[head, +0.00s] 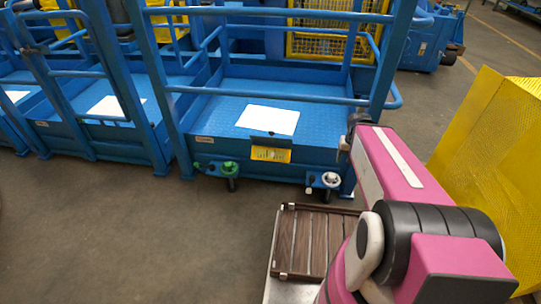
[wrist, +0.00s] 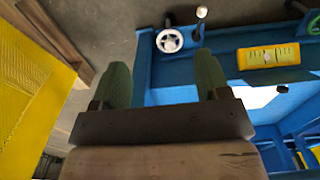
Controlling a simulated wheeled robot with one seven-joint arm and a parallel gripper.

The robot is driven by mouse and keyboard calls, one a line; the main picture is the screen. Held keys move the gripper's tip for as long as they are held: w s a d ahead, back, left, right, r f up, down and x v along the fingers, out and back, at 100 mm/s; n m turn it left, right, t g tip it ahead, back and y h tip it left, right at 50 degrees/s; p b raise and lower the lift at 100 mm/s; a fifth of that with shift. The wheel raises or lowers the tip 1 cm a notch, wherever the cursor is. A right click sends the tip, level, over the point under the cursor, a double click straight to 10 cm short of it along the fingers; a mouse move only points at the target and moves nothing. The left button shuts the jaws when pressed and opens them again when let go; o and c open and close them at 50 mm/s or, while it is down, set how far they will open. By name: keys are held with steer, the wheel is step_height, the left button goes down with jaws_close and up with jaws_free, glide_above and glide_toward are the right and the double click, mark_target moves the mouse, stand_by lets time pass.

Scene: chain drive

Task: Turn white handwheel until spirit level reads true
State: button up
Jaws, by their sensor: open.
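The white handwheel (head: 330,180) is on the lower front edge of the blue platform, at its right end. In the wrist view the white handwheel (wrist: 169,40) lies beyond my fingertips, apart from them. My gripper (wrist: 160,72) is open, with two dark green fingers and nothing between them. The yellow spirit level (head: 270,154) is on the platform's front, left of the white handwheel. It also shows in the wrist view (wrist: 268,57), where its vial is too small to read surely. In the head view I cannot make out my fingers.
A green handwheel (head: 230,168) is on the same front edge, further left. A slatted brown wooden piece (head: 308,243) lies near my arm. A yellow mesh panel (head: 490,150) stands at right. Blue rails rise above the platform. The floor (head: 130,240) at left is clear.

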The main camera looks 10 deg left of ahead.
stand_by(0.3)
steer(key=m, duration=0.1)
glide_above(332, 176)
step_height(332, 176, down, 24)
steer(key=shift+m, duration=0.3)
step_height(332, 176, down, 11)
steer(key=shift+w+r, duration=0.1)
steer(key=shift+w, duration=0.05)
steer(key=c, duration=0.9)
